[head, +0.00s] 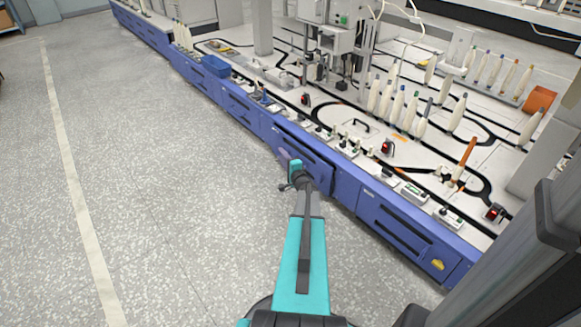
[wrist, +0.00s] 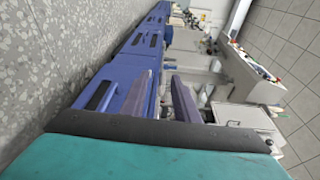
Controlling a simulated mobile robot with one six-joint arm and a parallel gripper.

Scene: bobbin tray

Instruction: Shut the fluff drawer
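The drawer (head: 318,176) that I take for the fluff drawer is a blue front in the long blue cabinet row, just beyond my gripper. Its front seems to stand a little proud of the panels beside it, with a dark edge at its right; how far it is out I cannot tell. My gripper (head: 290,160) is in front of this drawer's left part, and whether it touches is unclear. In the wrist view my gripper (wrist: 164,96) has its two fingers apart with nothing between them. Blue drawer fronts with dark slots (wrist: 99,94) show left of the fingers.
Another blue drawer front (head: 395,225) lies to the right. The white worktop (head: 350,115) above holds bobbins, small switch boxes and a blue bin (head: 216,66). The speckled floor (head: 170,180) left of the cabinets is clear, with a pale stripe (head: 75,190) along it.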

